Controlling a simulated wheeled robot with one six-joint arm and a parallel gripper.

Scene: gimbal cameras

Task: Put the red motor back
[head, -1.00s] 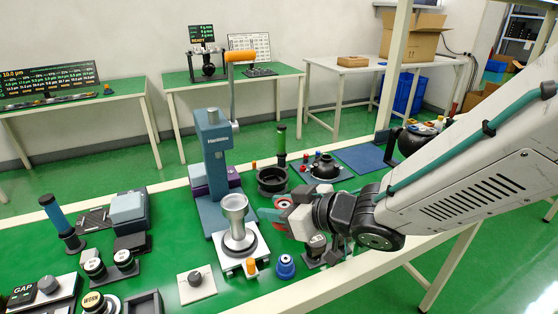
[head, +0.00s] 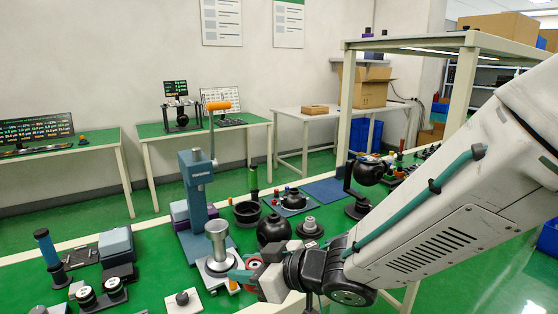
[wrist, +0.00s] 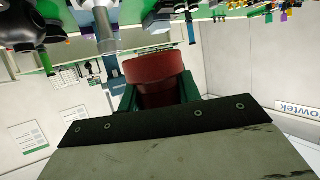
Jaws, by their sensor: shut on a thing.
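My gripper (head: 246,274) is shut on the red motor, its teal fingers on either side of it. In the wrist view the red motor (wrist: 158,72) is a short, dark red cylinder with a wider rim, held between the green fingers (wrist: 160,98). In the head view only a small bit of the red motor (head: 253,263) shows. The gripper is in front of the blue press and right of its silver column. The motor looks clear of the bench in the wrist view. I cannot tell which place the motor belongs in.
The blue press (head: 196,185) with an orange handle stands left of my gripper. A black ball-shaped part (head: 274,232) and a grey stepped part (head: 310,227) stand just behind it. A black gimbal arm (head: 360,185) stands farther right. A blue mat (head: 325,190) lies bare behind.

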